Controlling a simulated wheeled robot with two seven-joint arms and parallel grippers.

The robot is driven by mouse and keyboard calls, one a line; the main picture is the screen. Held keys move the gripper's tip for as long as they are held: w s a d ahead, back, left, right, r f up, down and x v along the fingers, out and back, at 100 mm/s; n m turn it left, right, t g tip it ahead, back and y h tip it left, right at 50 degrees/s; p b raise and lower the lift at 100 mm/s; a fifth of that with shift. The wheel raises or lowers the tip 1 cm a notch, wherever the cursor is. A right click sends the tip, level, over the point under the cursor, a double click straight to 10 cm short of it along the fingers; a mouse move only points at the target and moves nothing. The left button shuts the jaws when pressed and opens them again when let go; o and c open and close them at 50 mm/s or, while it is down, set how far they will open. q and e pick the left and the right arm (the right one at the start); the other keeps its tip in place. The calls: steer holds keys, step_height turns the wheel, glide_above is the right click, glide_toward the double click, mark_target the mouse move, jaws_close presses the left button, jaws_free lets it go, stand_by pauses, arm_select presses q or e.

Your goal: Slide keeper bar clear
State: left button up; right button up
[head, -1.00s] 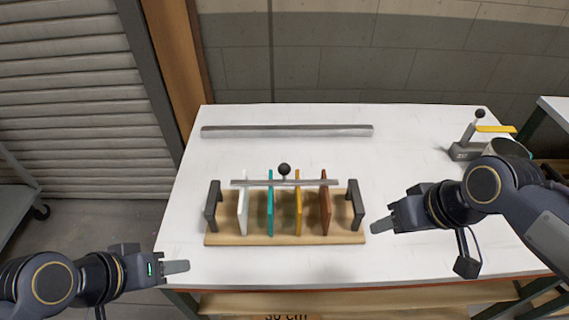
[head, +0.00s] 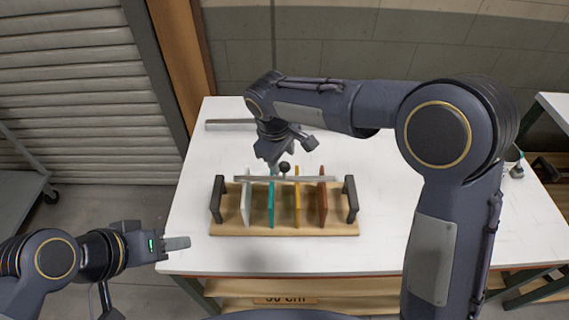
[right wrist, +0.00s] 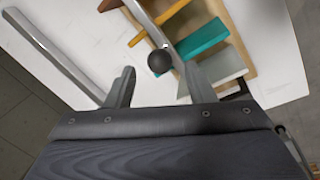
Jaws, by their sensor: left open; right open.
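The keeper bar (head: 252,179) is a thin grey metal bar lying across the tops of the upright plates in the wooden rack (head: 285,229). It has a black ball knob (head: 285,167), which also shows in the right wrist view (right wrist: 159,61). The plates are white, teal (head: 271,205), yellow (head: 297,207) and brown (head: 322,205). My right gripper (head: 271,157) is above the rack's back side, just left of the knob in the head view. In the right wrist view its open fingers (right wrist: 160,88) lie either side of the knob, apart from it. My left gripper (head: 178,243) is open and empty at the table's front left edge.
A long grey bar (head: 228,125) lies at the back of the white table (head: 195,190), partly hidden by my right arm. It also shows in the right wrist view (right wrist: 55,55). Black handles (head: 351,199) stand at both rack ends.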

mark_target(284, 164)
steer(key=shift+w+d+f, duration=0.1)
steer(key=shift+w+f, duration=0.05)
steer(key=shift+f, duration=0.65)
steer(key=shift+w+d+f, duration=0.1)
steer(key=shift+f, duration=0.65)
steer(key=shift+w+d+f, duration=0.1)
steer(key=shift+w+f, duration=0.05)
steer(key=shift+f, duration=0.65)
steer(key=shift+c, duration=0.3)
jaws_close()
